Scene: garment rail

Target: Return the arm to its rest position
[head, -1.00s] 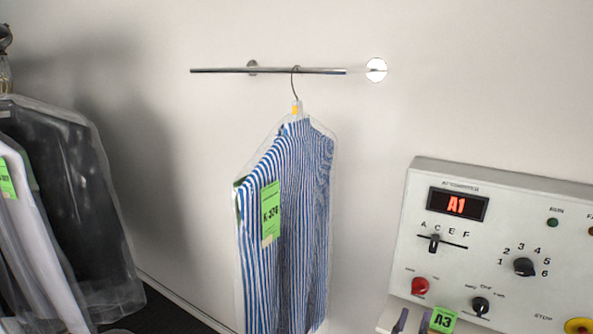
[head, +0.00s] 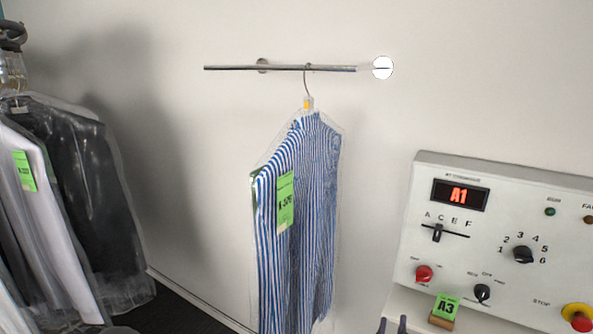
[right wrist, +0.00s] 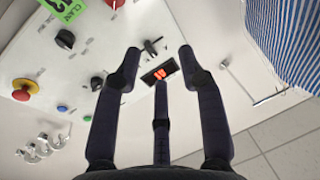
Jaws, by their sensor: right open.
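My right gripper (head: 392,325) shows only as two dark fingertips at the bottom edge of the head view, in front of the control panel's lower left corner. In the right wrist view its dark fingers (right wrist: 158,66) are spread, with nothing between them. They point towards the control panel (right wrist: 100,70), whose red display shows behind them. The rest of my right arm is hidden below the head view. My left gripper is not in view.
A bagged blue-striped shirt (head: 298,215) with a green tag hangs on a short wall rail (head: 280,68). The control panel (head: 500,235) stands at right, its display reading A1. A green A3 tag (head: 446,307) is below it. Bagged garments (head: 95,190) hang at left.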

